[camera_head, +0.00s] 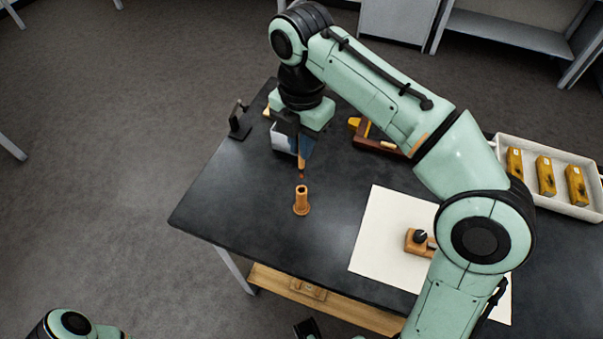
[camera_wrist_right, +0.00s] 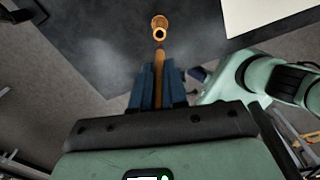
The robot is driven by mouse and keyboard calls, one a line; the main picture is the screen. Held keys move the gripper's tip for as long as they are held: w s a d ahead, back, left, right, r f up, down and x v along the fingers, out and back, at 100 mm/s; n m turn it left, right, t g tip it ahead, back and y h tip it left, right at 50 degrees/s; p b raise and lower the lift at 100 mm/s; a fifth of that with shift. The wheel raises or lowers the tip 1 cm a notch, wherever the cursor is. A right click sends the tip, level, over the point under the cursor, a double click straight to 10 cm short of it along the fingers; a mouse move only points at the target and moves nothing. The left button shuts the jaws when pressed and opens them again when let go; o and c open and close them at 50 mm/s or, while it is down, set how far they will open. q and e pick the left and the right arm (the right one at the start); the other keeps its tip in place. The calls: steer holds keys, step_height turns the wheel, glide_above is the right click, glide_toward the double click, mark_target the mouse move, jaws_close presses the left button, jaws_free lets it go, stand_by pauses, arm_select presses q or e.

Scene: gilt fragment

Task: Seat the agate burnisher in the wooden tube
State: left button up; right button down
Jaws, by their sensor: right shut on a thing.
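The wooden tube (camera_head: 301,202) stands upright on its flared base on the dark table, near the front left. Its open mouth also shows in the right wrist view (camera_wrist_right: 160,33). My right gripper (camera_head: 302,151) points down above it, its blue fingers shut on the agate burnisher (camera_head: 302,169). In the right wrist view, the burnisher (camera_wrist_right: 159,66) extends from between the fingertips (camera_wrist_right: 159,88) toward the tube. In the head view a small gap shows between the burnisher's tip and the tube's mouth. The burnisher's upper part is hidden by the fingers.
A white sheet (camera_head: 377,237) lies right of the tube, with a wooden tool (camera_head: 414,243) on it. A pale tray (camera_head: 573,203) with yellow blocks stands at the right. A small black stand (camera_head: 238,124) is at the left edge. The table around the tube is clear.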

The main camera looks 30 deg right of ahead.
mark_target(301, 171)
steer(key=shift+f+b, duration=0.95)
steer(key=shift+f, duration=2.55)
steer(key=shift+f, duration=0.1)
steer(key=shift+f, duration=0.4)
steer(key=shift+f, duration=0.1)
steer(key=c, duration=1.2)
jaws_free()
steer(key=shift+o, duration=0.2)
step_height(301, 171, up, 13)
steer(key=p, duration=0.4)
